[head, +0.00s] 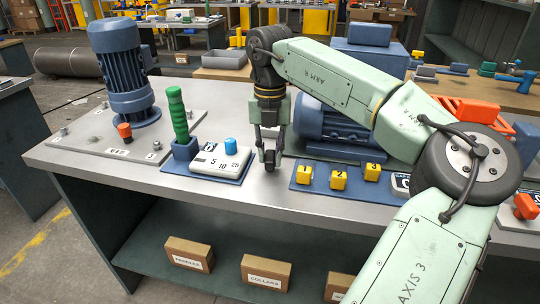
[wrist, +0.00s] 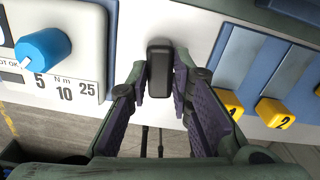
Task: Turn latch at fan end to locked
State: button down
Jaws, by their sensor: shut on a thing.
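A dark upright latch handle (wrist: 160,66) stands between my fingertips in the wrist view, on the bare strip of the bench top. My gripper (head: 269,157) points down at the bench in the head view, just left of the blue finned motor (head: 338,128). My gripper (wrist: 160,86) is shut on the latch handle, one finger on each side. The latch handle is mostly hidden by the fingers in the head view. No locked mark is readable near it.
Left of my gripper is a white torque box with a blue knob (head: 230,145), beside a green-handled tool (head: 177,113). On the right, a blue plate carries yellow numbered blocks (head: 338,178). A blue upright motor (head: 122,65) stands at the bench's left end.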

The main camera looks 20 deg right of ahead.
aim_at(270, 155)
jog(key=shift+m+b, duration=0.35)
jog(key=shift+m, duration=0.75)
jog(key=c, duration=1.4)
grip_release()
jog(key=shift+c, duration=0.2)
notch_tip(270, 155, up, 12)
